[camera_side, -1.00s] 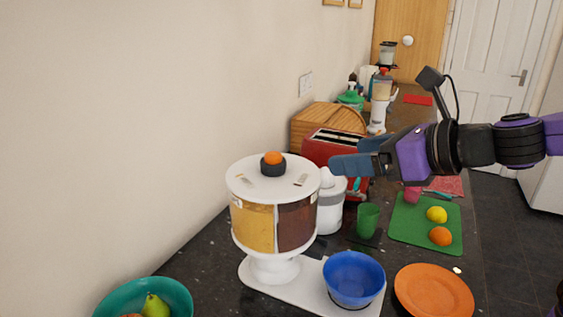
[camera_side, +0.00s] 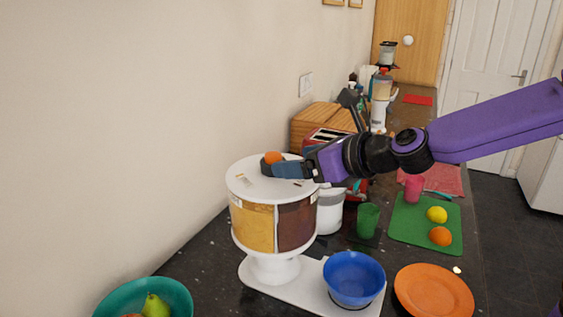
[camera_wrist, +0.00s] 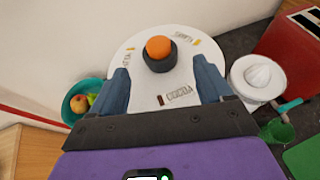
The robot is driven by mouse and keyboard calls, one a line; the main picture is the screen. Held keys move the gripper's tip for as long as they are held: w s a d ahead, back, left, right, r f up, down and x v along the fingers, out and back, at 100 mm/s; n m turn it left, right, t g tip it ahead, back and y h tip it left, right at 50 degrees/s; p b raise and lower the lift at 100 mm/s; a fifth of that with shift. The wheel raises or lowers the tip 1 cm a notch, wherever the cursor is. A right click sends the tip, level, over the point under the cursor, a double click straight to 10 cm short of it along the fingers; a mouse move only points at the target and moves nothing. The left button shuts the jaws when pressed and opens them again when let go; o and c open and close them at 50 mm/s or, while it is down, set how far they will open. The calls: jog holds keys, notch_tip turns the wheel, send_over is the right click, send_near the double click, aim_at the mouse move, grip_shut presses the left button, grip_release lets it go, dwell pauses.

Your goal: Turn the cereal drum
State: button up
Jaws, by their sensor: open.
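The cereal drum (camera_side: 252,225) is a white-topped cylinder on a white pedestal, with a yellow and a dark brown section facing the side camera. Its white lid (camera_wrist: 183,92) bears labels, one reading COCOA. A black knob with an orange cap (camera_wrist: 159,50) stands at the lid's centre; its orange cap also shows in the side view (camera_side: 272,157). My gripper (camera_side: 276,169) is open over the lid, with its blue fingers beside the knob in the side view. In the wrist view the fingers (camera_wrist: 164,80) are spread wide, and the knob lies between and slightly beyond them.
A blue bowl (camera_side: 354,279) stands on the drum's white base (camera_side: 290,286). A teal fruit bowl (camera_side: 110,298) is at front left. The wall is close behind.

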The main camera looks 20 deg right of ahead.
aim_at(269, 162)
jog(key=shift+x, duration=2.6)
jog(key=shift+c, duration=0.3)
grip_shut()
jog(key=shift+s+a, duration=0.1)
jog(key=m+h, duration=0.2)
jog(key=m+t+h, duration=0.1)
jog(key=m+h, duration=0.1)
jog(key=shift+s+a+t+h, duration=0.15)
jog(key=shift+a+t+h, duration=0.15)
jog(key=shift+a, duration=0.1)
jog(key=m+h, duration=0.4)
jog(key=h, duration=0.1)
jog(key=shift+a+m, duration=0.4)
jog(key=shift+w+a+m+g+h, duration=0.15)
jog(key=shift+m+g+h, duration=0.45)
jog(key=shift+m+h, duration=0.55)
jog(key=shift+w+a+m+g+h, duration=0.15)
jog(key=shift+m+g+h, duration=0.45)
jog(key=shift+m+h, duration=0.55)
jog(key=shift+w+r+m+g+h, duration=0.1)
jog(key=shift+m+g+h, duration=0.4)
jog(key=shift+m+h, duration=0.2)
jog(key=shift+w+r+m+g+h, duration=0.1)
jog(key=shift+m+g+h, duration=0.4)
jog(key=shift+m+h, duration=0.15)
